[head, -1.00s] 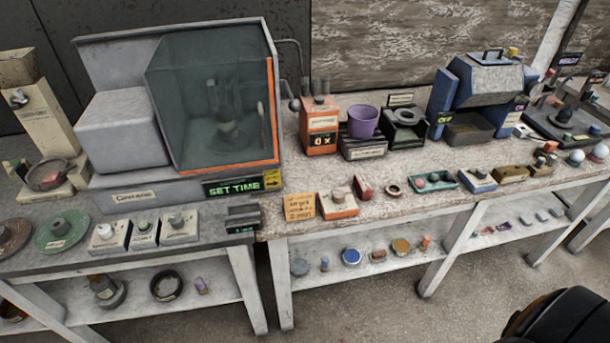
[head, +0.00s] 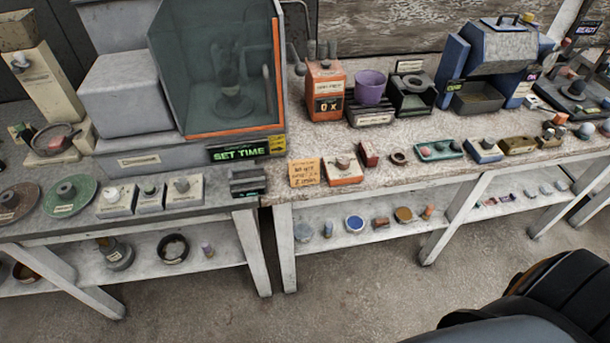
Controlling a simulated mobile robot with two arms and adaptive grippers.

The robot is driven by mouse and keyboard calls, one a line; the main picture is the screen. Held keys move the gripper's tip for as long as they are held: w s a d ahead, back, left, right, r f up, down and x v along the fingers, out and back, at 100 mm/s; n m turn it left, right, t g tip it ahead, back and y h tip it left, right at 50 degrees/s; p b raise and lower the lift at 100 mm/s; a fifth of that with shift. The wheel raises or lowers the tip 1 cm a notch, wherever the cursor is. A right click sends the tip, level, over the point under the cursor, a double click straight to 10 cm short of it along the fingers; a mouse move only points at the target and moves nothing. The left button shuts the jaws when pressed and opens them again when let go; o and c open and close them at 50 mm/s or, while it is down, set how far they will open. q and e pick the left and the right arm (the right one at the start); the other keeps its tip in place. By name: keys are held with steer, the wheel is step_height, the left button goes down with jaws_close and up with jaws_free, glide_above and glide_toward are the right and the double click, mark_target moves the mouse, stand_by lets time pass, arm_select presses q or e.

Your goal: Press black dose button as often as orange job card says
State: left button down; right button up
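The orange job card (head: 305,171) stands near the front edge of the bench; its small print is too blurred to read for certain. Right of it is a low orange-and-white box (head: 343,172) with a round knob-like button (head: 342,163) on top; whether this is the black dose button I cannot tell. Behind them stands an orange dispenser (head: 326,90) with a dark display that seems to read "0 X". A purple cup (head: 370,87) stands right of the dispenser. Neither of my grippers is in view.
A large glass-fronted machine (head: 225,75) with a green "SET TIME" display fills the left. A small red block (head: 369,155), a dark ring (head: 398,158) and a green tray (head: 438,150) line the front edge. A blue machine (head: 490,65) stands at the right. Open floor lies in front.

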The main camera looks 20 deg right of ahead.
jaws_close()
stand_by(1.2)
